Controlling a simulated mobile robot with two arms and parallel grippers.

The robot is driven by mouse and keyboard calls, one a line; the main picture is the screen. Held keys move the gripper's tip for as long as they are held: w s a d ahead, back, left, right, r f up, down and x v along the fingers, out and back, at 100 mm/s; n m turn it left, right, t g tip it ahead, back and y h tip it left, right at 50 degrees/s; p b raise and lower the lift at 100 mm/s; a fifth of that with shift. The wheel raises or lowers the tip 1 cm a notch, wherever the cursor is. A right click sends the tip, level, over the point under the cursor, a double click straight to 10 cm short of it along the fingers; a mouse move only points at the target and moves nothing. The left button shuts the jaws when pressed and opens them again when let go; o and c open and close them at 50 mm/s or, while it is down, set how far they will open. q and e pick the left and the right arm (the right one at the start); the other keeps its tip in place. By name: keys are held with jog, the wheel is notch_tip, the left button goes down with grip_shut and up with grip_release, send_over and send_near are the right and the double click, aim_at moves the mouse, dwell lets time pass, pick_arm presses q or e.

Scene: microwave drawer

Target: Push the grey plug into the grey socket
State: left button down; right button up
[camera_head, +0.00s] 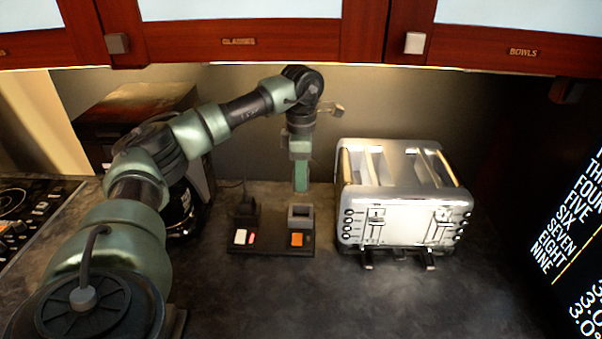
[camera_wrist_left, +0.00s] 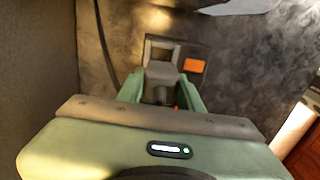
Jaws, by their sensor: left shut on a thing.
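My left gripper (camera_head: 301,186) points down above the grey socket (camera_head: 301,214), at the back of the counter. In the left wrist view, its two green fingers (camera_wrist_left: 160,92) are closed around a grey plug (camera_wrist_left: 160,74). The grey socket also shows in the left wrist view (camera_wrist_left: 160,46), just beyond the plug, with an orange label beside it. I cannot tell whether the plug touches the socket's rim. My right gripper is not in view.
The socket stands on a black base (camera_head: 270,250), with a dark upright block (camera_head: 243,211) on its left half. A chrome toaster (camera_head: 405,200) stands close to the right. Wooden cabinets (camera_head: 240,42) hang above. The front counter (camera_head: 300,300) is clear.

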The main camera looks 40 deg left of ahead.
aim_at(301, 204)
pick_arm(q)
jog(key=shift+f+b, duration=0.55)
jog(key=shift+f, duration=0.1)
jog(key=shift+f+b, duration=1.1)
jog(key=shift+f, duration=1.1)
jog(key=shift+p, duration=0.4)
jog(key=shift+f+b, duration=1.1)
jog(key=shift+f, duration=0.8)
jog(key=c, duration=0.9)
grip_release()
jog(key=shift+o, duration=0.2)
jog(key=shift+r, duration=0.1)
notch_tip(301, 204, up, 8)
jog(key=shift+f+b, duration=0.1)
jog(key=shift+b, duration=0.55)
